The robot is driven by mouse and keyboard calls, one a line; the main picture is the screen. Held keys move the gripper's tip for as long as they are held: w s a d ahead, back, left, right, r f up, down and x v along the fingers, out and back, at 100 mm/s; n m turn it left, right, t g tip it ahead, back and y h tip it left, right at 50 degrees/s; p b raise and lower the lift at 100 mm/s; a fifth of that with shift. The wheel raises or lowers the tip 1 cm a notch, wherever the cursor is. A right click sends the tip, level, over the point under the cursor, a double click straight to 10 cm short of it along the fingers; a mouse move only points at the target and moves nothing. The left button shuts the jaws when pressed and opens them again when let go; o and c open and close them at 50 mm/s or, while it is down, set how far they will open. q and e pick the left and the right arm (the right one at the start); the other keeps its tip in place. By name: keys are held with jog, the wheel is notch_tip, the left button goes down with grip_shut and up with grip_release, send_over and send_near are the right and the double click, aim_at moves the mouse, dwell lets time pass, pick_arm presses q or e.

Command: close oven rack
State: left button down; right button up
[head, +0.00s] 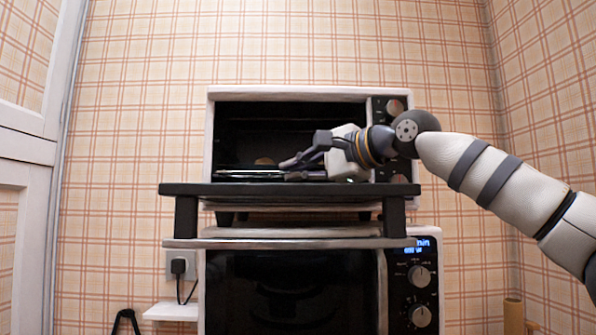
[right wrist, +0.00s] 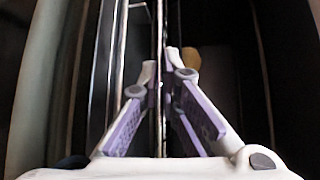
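The upper oven (head: 208,125) stands open, its dark door (head: 300,189) lowered flat in front. The oven rack (head: 248,174) lies inside, low in the cavity. My right gripper (head: 287,169) reaches in from the right, pointing left just above the lowered door. In the right wrist view its purple-padded fingers (right wrist: 161,66) converge on the rack's thin metal edge (right wrist: 158,25), one on each side. They look shut on it, though the contact is hard to see. Part of the rack is hidden behind the gripper. My left gripper is not in view.
A brownish-yellow item (right wrist: 191,57) sits inside the oven. A second oven (head: 290,290) with a lit display (head: 420,246) stands below. The oven's knob panel (head: 395,107) is behind my right wrist. A wall meets on the right; a white door (head: 25,155) is at the left.

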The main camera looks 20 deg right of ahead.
jog(key=shift+o, duration=0.3)
jog(key=shift+w, duration=0.15)
jog(key=v, duration=1.2)
